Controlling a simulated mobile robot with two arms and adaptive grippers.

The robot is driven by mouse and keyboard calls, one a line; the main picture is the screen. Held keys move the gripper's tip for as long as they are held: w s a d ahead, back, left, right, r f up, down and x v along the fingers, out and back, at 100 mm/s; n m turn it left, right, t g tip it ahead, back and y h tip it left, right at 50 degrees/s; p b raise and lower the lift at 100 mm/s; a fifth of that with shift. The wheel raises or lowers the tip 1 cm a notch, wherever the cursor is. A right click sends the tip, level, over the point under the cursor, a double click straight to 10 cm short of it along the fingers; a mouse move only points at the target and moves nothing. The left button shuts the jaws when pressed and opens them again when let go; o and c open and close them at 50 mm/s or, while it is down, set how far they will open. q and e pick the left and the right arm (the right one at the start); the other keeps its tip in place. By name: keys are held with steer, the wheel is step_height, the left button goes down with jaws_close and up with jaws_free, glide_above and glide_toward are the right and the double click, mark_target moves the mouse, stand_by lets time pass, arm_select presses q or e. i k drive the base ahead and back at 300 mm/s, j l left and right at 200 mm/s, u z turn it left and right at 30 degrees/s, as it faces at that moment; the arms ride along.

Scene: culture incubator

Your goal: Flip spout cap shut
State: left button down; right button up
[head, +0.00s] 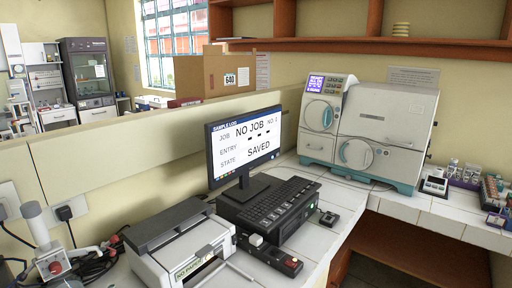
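I cannot make out a spout cap in the head view. A white and teal incubator-like machine (385,135) stands on the tiled counter at the back right, with round hatches on its front and a small lit display. Neither of my grippers is in view.
A monitor (244,145) reads "NO JOB" and "SAVED" above a keyboard (275,204). A printer (180,248) marked "NO PAPER" stands in front. A grey upright device with a red knob (56,267) and cables are at left. Small vials (470,172) stand at right. Some tiled counter is clear.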

mark_target(114, 238)
steer(key=k+j+u, duration=0.15)
steer(key=u, duration=1.05)
steer(key=k+j+u, duration=0.1)
steer(key=j, duration=0.25)
steer(key=k+j+u, duration=0.25)
steer(key=j, duration=0.45)
steer(key=k, duration=0.1)
